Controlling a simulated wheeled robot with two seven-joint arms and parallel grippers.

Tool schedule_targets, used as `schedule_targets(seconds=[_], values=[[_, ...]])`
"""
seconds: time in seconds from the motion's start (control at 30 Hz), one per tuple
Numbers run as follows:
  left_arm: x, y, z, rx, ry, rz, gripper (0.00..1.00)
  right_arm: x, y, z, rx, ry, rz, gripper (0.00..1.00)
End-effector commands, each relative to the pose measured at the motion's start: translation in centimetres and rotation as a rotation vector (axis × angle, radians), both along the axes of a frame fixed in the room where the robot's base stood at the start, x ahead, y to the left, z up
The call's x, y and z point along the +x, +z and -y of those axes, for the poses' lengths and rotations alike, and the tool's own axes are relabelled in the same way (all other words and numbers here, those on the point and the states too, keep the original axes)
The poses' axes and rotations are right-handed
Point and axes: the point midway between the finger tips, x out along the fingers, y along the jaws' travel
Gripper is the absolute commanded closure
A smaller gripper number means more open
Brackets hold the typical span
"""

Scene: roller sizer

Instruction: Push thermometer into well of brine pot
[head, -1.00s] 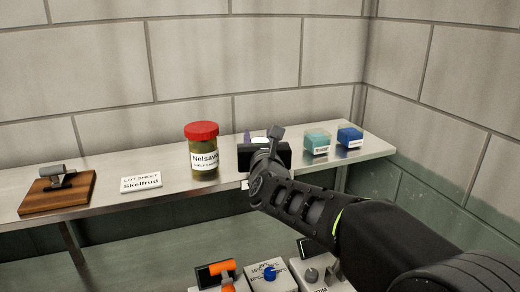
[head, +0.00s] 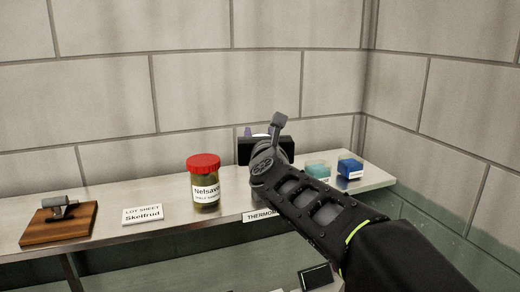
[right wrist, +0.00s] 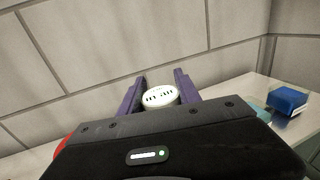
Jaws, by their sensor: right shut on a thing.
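The thermometer shows as a round white dial (right wrist: 160,98) with dark marks, between the two purple fingers of my right gripper (right wrist: 160,80) in the right wrist view. The gripper is shut on it. In the head view my right gripper (head: 259,131) is above the back shelf, its dark body facing me and the dial's white top (head: 261,135) just showing. The gripper body hides the thermometer's lower part. A label starting "THERMOM" (head: 260,216) is on the shelf's front edge. I cannot make out a brine pot. My left gripper is not in view.
On the shelf (head: 110,238) stand a red-lidded jar (head: 205,188), a lot sheet card (head: 142,214), a wooden board (head: 55,232) with a grey fitting, a teal box (head: 318,169) and a blue box (head: 350,168). Tiled walls close off the back and right.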

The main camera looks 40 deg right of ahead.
Motion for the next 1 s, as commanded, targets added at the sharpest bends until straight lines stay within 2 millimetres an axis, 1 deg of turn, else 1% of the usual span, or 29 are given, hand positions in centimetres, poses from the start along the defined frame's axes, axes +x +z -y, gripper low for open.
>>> schedule_targets(seconds=[0.03,0.13,0.73,0.87,1.0], values=[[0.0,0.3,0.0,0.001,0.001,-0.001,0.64,0.0,0.6,0.0,-0.001,0.000,-0.001,1.00],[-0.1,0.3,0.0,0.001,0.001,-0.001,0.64,0.0,0.9,0.0,0.000,0.000,0.000,1.00],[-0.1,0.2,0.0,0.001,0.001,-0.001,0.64,0.0,0.8,0.0,0.000,0.000,0.000,1.00],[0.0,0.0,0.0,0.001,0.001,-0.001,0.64,0.0,0.4,0.1,0.001,-0.002,-0.001,1.00],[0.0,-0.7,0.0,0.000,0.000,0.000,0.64,0.1,-0.8,0.5,0.002,-0.014,-0.001,1.00]])
